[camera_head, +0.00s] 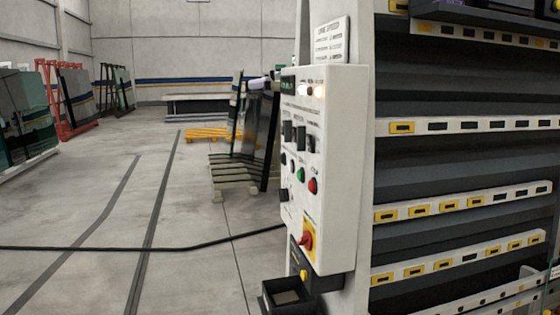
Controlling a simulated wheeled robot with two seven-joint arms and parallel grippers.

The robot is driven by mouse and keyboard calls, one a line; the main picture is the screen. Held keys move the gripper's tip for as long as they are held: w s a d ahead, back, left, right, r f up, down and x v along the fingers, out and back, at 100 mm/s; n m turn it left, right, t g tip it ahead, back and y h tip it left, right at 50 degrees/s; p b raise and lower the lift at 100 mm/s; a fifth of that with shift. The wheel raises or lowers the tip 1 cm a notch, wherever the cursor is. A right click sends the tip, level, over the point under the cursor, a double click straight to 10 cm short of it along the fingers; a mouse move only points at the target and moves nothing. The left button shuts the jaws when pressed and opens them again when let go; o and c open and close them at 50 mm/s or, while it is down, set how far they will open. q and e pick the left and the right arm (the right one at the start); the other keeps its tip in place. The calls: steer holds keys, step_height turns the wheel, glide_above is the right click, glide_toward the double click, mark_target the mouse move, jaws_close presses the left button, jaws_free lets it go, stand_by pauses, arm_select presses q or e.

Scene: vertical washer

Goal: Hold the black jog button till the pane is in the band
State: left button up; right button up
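A white control panel (338,165) stands at the middle of the view, its button face turned to the left and seen at a steep angle. A black button (284,195) sits low on the left of that face, and another black one (283,159) sits higher. The labels are too small to read, so I cannot tell which is the jog button. A green button (300,174) and a red button (313,186) are beside them. A dark glass pane (262,135) stands upright behind the panel; I cannot tell whether it is the task's pane. No band is identifiable. Neither gripper is in view.
A red-and-yellow switch (307,238) is low on the panel, above a small black tray (286,297). The machine's rails (470,205) fill the right. A black cable (120,248) crosses the floor. Glass racks (68,100) stand at left; the floor between is open.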

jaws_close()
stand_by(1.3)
